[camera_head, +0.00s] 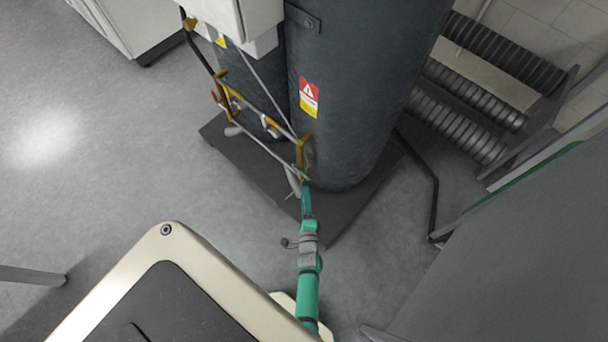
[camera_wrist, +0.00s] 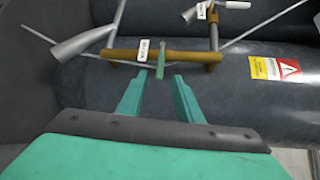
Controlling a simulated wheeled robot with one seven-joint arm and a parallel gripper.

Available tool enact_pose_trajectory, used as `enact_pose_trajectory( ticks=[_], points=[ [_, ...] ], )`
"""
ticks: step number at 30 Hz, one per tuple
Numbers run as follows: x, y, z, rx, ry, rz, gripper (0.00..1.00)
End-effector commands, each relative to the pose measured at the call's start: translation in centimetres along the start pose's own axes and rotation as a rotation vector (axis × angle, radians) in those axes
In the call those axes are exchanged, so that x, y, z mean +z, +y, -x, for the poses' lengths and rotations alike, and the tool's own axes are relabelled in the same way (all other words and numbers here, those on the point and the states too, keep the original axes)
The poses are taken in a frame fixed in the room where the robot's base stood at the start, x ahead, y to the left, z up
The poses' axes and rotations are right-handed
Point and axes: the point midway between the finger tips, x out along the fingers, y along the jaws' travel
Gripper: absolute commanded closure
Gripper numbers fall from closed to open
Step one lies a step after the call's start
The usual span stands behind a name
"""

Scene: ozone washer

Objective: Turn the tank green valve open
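The dark grey tank (camera_head: 355,70) stands upright on a dark base plate, with brass pipework on its near side. The small green valve (camera_wrist: 160,63) sits on a horizontal brass pipe (camera_wrist: 195,56) in the wrist view. My gripper (camera_wrist: 159,77) is open, its two green fingers apart and pointing at the pipe. The valve handle lies between the fingertip lines, at or just beyond the tips; I cannot tell whether they touch it. In the head view my gripper (camera_head: 306,190) reaches the lower end of the pipework, and the valve is too small to make out clearly.
A second tank (camera_head: 245,75) and a white box (camera_head: 235,20) stand to the left. Grey pipe ends (camera_wrist: 80,42) and thin rods surround the valve. Ribbed hoses (camera_head: 460,125) and a grey panel (camera_head: 520,250) are at the right.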

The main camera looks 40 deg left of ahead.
Motion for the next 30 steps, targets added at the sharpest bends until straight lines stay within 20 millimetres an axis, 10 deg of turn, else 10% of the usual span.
enact_pose_trajectory(
  ticks=[18, 30],
  points=[
    [-0.1, -0.1, -8.8, -0.002, 0.002, 0.001, 0.67],
    [-0.1, -0.1, -10.2, -0.001, 0.001, 0.002, 0.67]
  ],
)
